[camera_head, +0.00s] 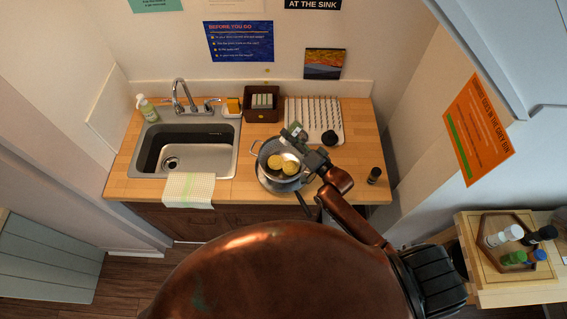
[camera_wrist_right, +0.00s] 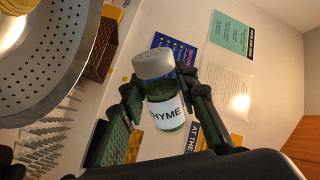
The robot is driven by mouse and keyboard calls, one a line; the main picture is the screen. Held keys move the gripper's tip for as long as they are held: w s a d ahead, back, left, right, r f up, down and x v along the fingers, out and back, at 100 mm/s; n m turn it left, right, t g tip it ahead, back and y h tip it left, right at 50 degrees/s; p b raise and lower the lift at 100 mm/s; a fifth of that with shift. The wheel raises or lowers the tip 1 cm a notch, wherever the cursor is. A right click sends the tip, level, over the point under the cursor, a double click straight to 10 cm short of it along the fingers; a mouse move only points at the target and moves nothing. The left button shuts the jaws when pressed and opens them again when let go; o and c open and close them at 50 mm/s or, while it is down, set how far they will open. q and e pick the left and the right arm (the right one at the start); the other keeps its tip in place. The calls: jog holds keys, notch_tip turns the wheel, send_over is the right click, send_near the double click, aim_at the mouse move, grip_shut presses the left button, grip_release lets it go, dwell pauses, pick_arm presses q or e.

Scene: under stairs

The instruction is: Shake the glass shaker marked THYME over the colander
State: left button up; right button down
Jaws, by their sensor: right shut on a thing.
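The THYME shaker (camera_wrist_right: 167,108), green glass with a grey cap and white label, is between the fingers of my right gripper (camera_wrist_right: 166,110) in the right wrist view. It looks tipped well over toward its side, cap pointing left in the head view. In the head view my right gripper (camera_head: 301,137) is above the back right of the colander (camera_head: 259,164), and the shaker (camera_head: 292,129) shows only small there. The metal colander holds yellow round items (camera_head: 283,163); its perforated wall also shows in the right wrist view (camera_wrist_right: 40,62). My left gripper is out of view.
A sink (camera_head: 186,150) with a cloth (camera_head: 188,190) is to the left. A brown box (camera_head: 261,104) and a white drying rack (camera_head: 318,112) stand behind. A small dark jar (camera_head: 374,175) is at the counter's right. A hexagonal tray (camera_head: 490,262) holds several bottles at far right.

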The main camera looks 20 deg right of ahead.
jog(key=shift+r+p, duration=0.65)
jog(key=shift+r, duration=0.2)
jog(key=shift+f, duration=0.1)
jog(key=shift+f+b, duration=1)
jog(key=shift+f, duration=0.6)
jog(key=shift+r, duration=0.1)
